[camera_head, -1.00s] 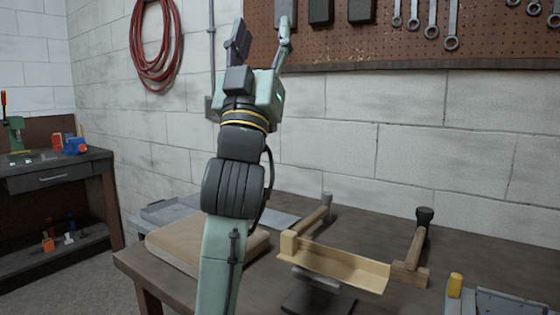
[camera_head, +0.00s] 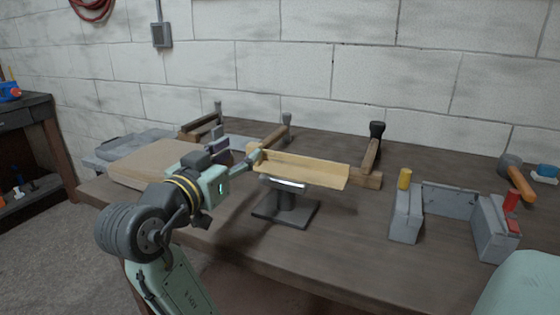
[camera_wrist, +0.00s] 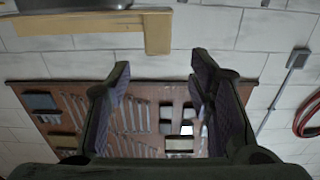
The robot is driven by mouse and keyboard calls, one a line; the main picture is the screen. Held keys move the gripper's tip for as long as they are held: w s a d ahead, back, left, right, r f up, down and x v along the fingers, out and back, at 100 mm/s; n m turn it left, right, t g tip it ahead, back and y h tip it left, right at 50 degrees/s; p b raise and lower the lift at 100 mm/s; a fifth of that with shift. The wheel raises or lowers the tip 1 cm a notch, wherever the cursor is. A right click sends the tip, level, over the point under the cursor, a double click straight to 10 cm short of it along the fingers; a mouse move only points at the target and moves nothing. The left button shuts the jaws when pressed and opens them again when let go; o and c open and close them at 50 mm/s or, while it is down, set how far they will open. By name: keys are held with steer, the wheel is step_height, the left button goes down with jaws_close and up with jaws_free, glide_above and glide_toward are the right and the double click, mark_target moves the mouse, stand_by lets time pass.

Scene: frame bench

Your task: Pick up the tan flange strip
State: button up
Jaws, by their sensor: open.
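My gripper (camera_head: 238,152) is open and empty at the strip's left end, with one finger overlapping that end in the head view; contact cannot be told. In the wrist view, which looks upside down, the strip (camera_wrist: 80,25) crosses the top, and its end block is above the gap between the open fingers (camera_wrist: 160,72). Nothing shows between the fingers.
Wooden bars with dark-knobbed clamps (camera_head: 372,150) stand behind the strip. A tan board (camera_head: 150,162) lies left, near my arm. A grey fixture (camera_head: 450,205) with yellow and red knobs stands right. The bench front (camera_head: 370,240) is clear.

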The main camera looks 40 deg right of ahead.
mark_target(251, 148)
steer(key=shift+f+p+x, duration=0.2)
steer(key=shift+p+x, duration=0.2)
steer(key=shift+x, duration=1.05)
steer(key=shift+f+p+x, duration=0.2)
steer(key=shift+p+x, duration=0.2)
steer(key=shift+x, duration=1.05)
steer(key=shift+s, duration=0.15)
steer(key=shift+c, duration=0.5)
jaws_close()
